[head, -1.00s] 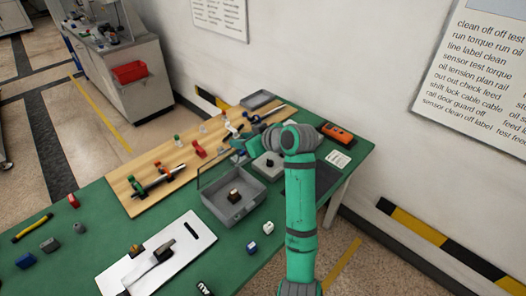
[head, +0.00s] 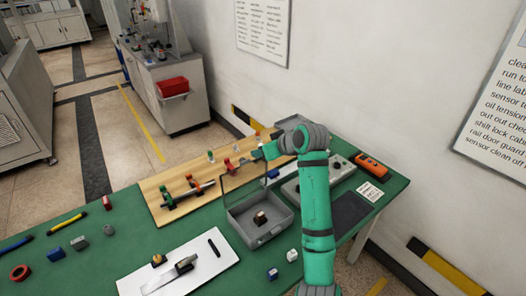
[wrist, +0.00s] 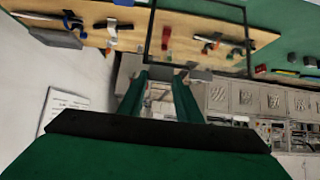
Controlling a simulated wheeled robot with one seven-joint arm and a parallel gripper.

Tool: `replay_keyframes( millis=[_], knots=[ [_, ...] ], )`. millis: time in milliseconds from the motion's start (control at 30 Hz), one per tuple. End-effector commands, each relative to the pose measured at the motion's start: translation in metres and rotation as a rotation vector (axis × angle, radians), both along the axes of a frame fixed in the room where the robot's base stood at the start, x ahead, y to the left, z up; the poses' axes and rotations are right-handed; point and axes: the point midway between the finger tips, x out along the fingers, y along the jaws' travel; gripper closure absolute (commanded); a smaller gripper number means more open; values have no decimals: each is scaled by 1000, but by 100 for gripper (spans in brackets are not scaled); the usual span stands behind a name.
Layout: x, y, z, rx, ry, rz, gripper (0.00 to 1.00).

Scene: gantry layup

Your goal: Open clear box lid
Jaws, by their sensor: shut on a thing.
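The clear box is a grey open tray (head: 279,233) on the green table, with a small dark and tan block (head: 260,218) inside. Its clear lid (head: 243,188) is a thin dark-framed pane, standing raised at the tray's far-left side. The lid also spans the top of the wrist view (wrist: 205,25), with the board visible through it. My gripper (head: 262,153) is above the tray's far side at the lid's upper edge. In the wrist view my gripper (wrist: 172,80) has its green fingers shut on the lid's frame edge. The fingertip contact is small and partly hidden.
A wooden board (head: 165,204) with clamps and rods lies behind the tray. A white plate (head: 213,265) with a tool is in front. An orange device (head: 371,166) sits at the right, and small blocks lie at the left. My arm hides part of the table.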

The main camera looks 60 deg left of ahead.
Motion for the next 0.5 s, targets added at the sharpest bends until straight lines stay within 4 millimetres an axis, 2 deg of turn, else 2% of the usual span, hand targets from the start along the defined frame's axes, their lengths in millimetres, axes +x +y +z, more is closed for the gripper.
replay_keyframes(
  millis=[33,133,167,200,500],
  knots=[
    [0,1,6,13,-4,1,100],
    [0,1,6,14,-4,1,100],
    [0,1,6,14,-4,1,67],
    [0,1,6,13,-4,1,61],
    [-1,0,3,6,-2,1,61]
  ],
)
